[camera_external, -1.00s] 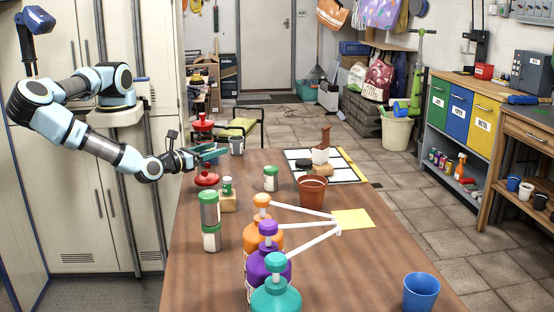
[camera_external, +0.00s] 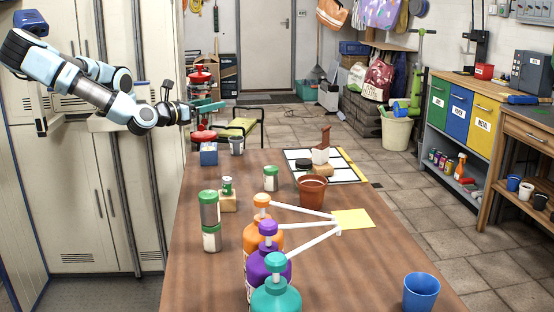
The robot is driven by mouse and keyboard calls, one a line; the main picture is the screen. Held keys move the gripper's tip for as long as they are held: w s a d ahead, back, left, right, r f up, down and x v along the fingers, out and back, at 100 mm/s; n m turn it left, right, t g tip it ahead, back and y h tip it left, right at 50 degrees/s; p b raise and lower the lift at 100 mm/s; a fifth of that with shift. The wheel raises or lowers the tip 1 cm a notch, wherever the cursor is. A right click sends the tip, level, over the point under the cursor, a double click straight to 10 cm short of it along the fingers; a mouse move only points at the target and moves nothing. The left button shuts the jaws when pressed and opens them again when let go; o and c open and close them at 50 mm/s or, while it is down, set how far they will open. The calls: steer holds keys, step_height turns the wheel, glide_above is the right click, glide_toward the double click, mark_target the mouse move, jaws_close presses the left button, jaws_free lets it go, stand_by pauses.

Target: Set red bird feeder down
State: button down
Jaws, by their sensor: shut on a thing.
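The red bird feeder (camera_external: 201,76) has a red top and a red base (camera_external: 203,135). It is upright at the far left end of the wooden table (camera_external: 300,230). My gripper (camera_external: 208,107) reaches in from the left with its teal fingers at the feeder's middle and is shut on it. The fingers hide part of the feeder's body. The feeder's base shows just above a blue box (camera_external: 208,155) in the picture, and the feeder looks held in the air.
Stacked green-lidded jars (camera_external: 210,222), a small jar on a wooden block (camera_external: 228,201), another jar (camera_external: 271,178) and a brown pot (camera_external: 312,188) stand nearby. Pump bottles (camera_external: 268,262) and a blue cup (camera_external: 421,291) are in front. The table's right front is mostly clear.

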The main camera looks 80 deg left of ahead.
steer(key=w+d+m+t+h+b, duration=0.25)
steer(key=d+h, duration=0.25)
steer(key=d, duration=0.9)
steer(key=w+d+m+t+h+b, duration=0.1)
steer(key=w+d+m+h+b, duration=0.25)
steer(key=d, duration=1.05)
steer(key=s+d+r+m+h+b, duration=0.1)
steer(key=d+m+h, duration=0.15)
steer(key=d, duration=0.55)
steer(key=s+d+r+m+g+h+b, duration=0.15)
steer(key=d+h, duration=0.25)
steer(key=d, duration=0.4)
steer(key=s+d+r+m+h+b, duration=0.1)
steer(key=d+m+h+b, duration=0.15)
steer(key=d, duration=0.45)
step_height(320, 180, down, 21)
steer(key=p, duration=0.3)
steer(key=shift+r, duration=0.15)
steer(key=shift+n, duration=0.25)
